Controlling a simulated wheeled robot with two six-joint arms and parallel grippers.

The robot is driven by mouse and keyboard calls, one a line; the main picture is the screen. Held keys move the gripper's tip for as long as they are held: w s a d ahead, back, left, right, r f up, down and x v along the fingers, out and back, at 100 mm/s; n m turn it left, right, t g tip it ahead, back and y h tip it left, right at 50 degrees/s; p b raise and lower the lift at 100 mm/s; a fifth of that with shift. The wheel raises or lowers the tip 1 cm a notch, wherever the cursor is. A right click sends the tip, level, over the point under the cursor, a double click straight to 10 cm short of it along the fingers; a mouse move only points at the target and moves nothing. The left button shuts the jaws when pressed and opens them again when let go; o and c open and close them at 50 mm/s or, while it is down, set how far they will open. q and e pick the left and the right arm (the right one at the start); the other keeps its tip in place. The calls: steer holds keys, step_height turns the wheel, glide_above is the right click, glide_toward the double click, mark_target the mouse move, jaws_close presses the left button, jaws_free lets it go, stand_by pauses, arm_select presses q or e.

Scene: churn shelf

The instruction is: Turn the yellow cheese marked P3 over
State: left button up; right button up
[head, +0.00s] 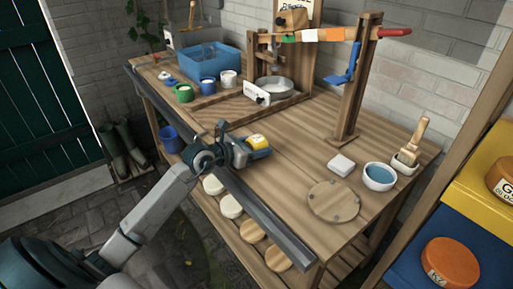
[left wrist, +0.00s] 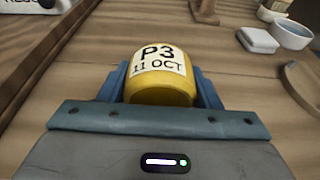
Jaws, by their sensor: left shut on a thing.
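The yellow cheese (left wrist: 163,95) carries a white label reading "P3 11 OCT" in the left wrist view. It also shows in the head view (head: 258,143), small, near the front edge of the wooden table. My left gripper (left wrist: 163,85) is shut on it, with a blue finger on each side; in the head view the gripper (head: 254,147) reaches over the table from the left. The label faces up toward the wrist camera. I cannot tell whether the cheese touches the table. My right gripper is in neither view.
The wooden table (head: 250,195) has clear boards around the cheese. A round wooden board (head: 334,201), a white block (head: 341,165) and a bowl of blue liquid (head: 379,176) lie to the right. A wooden press (head: 286,65), cups and a blue tub (head: 208,63) stand behind. Pale rounds (head: 231,206) fill a lower shelf.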

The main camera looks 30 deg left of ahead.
arm_select(q)
steer(key=shift+r+p, duration=0.5)
steer(key=shift+r, duration=0.35)
